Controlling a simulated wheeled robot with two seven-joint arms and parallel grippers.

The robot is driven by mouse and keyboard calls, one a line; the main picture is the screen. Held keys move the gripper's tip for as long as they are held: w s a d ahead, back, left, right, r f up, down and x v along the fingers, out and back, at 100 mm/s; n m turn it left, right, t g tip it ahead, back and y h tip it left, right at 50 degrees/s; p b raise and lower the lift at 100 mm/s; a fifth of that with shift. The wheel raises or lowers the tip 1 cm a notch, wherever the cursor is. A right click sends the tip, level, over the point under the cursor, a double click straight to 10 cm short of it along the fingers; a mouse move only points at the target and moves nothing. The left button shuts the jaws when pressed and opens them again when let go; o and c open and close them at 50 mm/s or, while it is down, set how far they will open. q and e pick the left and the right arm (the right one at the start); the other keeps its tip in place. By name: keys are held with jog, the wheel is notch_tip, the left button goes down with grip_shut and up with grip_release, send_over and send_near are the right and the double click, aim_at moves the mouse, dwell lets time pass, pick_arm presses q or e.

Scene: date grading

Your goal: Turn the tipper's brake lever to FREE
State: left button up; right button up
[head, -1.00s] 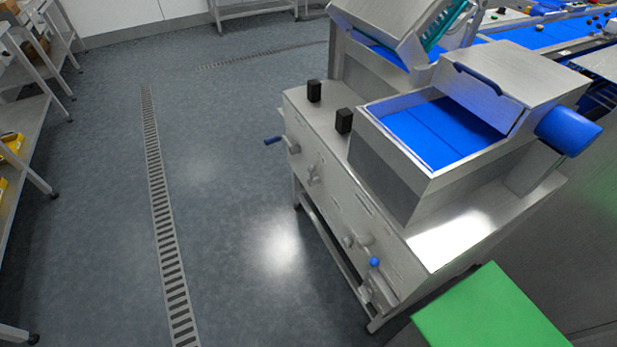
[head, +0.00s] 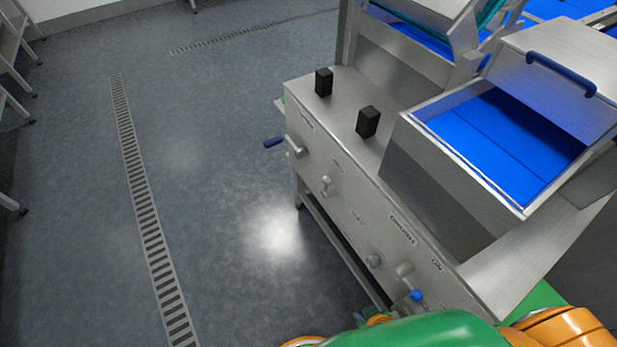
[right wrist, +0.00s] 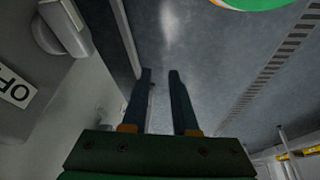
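The tipper is a steel machine with a sloped front panel (head: 345,185). A lever with a dark blue grip (head: 272,142) sticks out at the panel's far left end. A second lever with a blue knob (head: 416,295) is at the near end, by the right arm. The labels are too small to tell which is the brake lever. My right gripper (right wrist: 160,76) points down along the panel in the right wrist view. My left gripper is out of view.
Smaller grey handles (head: 327,186) and a round knob (head: 373,261) stick out of the panel. Two black blocks (head: 368,122) stand on its top ledge. A blue-lined bin (head: 500,150) is behind. The floor left of the machine is clear, with a drain grate (head: 140,190).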

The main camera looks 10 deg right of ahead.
jog(key=w+t+b, duration=0.3)
jog(key=w+b, duration=0.1)
jog(key=w, duration=0.6)
jog(key=t+y+b, duration=0.2)
jog(key=t+b, duration=0.8)
jog(key=b, duration=0.4)
send_near(326, 191)
jog(key=w+r, duration=0.1)
jog(key=w, duration=0.5)
jog(key=w+a+b, duration=0.1)
jog(key=w, duration=0.2)
jog(key=shift+w+a+r, duration=0.1)
jog(key=shift+w, duration=0.55)
jog(key=shift+w+r, duration=0.1)
grip_shut()
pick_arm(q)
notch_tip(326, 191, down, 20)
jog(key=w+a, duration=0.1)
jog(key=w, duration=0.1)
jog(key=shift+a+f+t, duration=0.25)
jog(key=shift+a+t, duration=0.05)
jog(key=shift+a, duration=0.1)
